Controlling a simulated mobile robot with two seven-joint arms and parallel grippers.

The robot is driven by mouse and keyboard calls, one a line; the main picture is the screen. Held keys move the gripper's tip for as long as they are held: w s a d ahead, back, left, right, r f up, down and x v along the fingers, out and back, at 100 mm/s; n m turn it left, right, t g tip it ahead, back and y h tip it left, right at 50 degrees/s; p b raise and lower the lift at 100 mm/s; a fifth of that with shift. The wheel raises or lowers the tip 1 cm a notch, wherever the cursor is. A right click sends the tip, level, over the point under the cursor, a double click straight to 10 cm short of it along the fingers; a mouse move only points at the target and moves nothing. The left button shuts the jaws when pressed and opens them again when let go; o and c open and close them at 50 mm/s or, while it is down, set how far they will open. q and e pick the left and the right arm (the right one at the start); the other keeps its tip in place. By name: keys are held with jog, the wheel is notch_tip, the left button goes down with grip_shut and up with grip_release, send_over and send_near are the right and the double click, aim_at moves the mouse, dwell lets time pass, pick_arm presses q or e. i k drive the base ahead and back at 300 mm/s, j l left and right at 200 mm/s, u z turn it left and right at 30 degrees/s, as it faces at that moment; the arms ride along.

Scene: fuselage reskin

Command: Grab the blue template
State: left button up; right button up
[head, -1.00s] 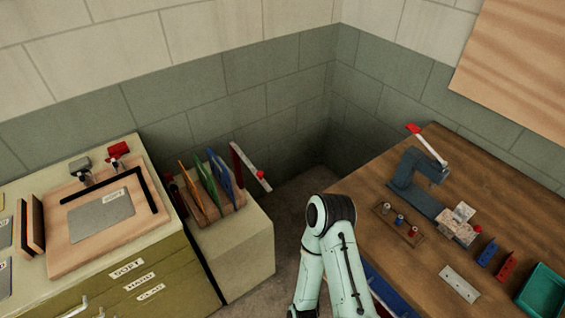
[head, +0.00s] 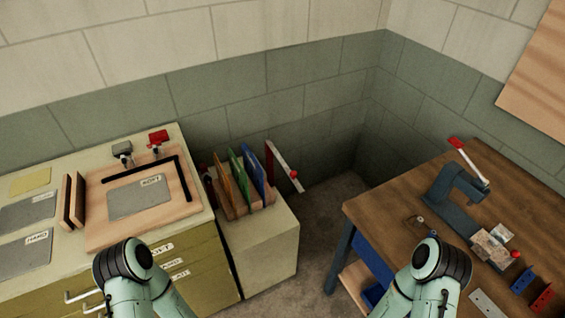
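The blue template (head: 252,170) stands upright in a wooden rack (head: 229,210) on the low cream cabinet. It is to the right of the green template (head: 237,172) and the orange one (head: 224,180). My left arm shows at the bottom left in front of the drawers, and my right arm shows at the bottom right in front of the wooden bench. Both grippers are out of the picture, and neither arm is near the rack.
The cream cabinet (head: 262,258) stands between the drawer unit (head: 205,262) on the left and the wooden bench (head: 400,200) on the right. A white lever with a red knob (head: 285,165) stands just right of the rack. Bare floor shows between cabinet and bench.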

aim_at(255, 171)
jog(key=i+l, duration=0.25)
jog(key=i+l+u, duration=0.2)
jog(key=u, duration=0.85)
